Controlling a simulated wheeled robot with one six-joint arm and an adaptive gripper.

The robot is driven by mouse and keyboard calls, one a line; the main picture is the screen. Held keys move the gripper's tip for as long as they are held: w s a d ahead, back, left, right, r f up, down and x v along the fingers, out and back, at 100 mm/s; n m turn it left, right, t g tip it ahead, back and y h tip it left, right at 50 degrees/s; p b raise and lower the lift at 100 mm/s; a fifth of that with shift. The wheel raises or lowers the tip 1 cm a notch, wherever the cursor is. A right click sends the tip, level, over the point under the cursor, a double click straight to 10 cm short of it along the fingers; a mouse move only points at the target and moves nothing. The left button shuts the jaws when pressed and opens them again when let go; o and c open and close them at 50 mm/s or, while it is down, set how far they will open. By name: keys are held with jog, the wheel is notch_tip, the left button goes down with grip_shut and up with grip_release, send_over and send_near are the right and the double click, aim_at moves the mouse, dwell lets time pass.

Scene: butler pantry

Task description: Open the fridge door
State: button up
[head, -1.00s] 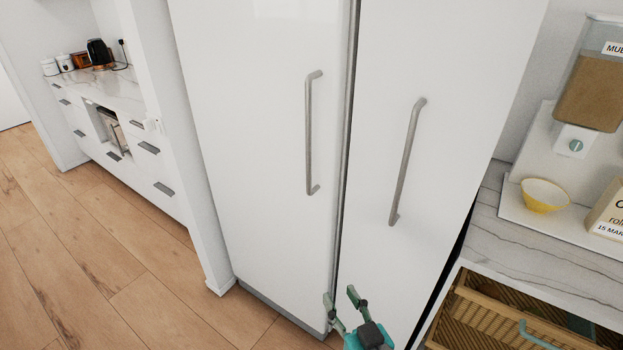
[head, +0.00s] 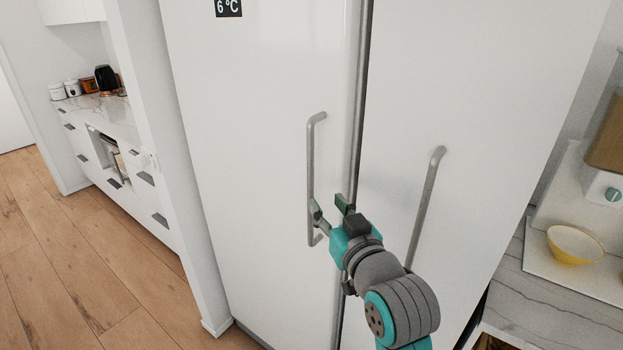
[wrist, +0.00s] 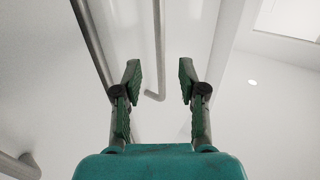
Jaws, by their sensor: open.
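The tall white two-door fridge fills the middle of the head view. Its left door (head: 240,130) has a 6 °C display near the top and a vertical grey handle (head: 311,160). Its right door (head: 470,90) has a similar handle (head: 430,195). My gripper (head: 331,207) is open and empty, by the lower part of the left door's handle in the picture. One finger overlaps that handle; contact is unclear. In the wrist view, a handle bar (wrist: 160,45) shows between and beyond the open fingers (wrist: 160,82). My arm hides the lower end of the right handle.
A marble-topped counter (head: 530,300) with a yellow bowl (head: 575,245) stands right of the fridge. At the left are a white panel and a run of drawers (head: 120,165). The wooden floor (head: 90,270) at the left is clear.

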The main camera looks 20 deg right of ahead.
aim_at(311, 183)
jog(key=w, duration=1)
jog(key=shift+w+a, duration=0.1)
jog(key=shift+a, duration=0.1)
grip_shut()
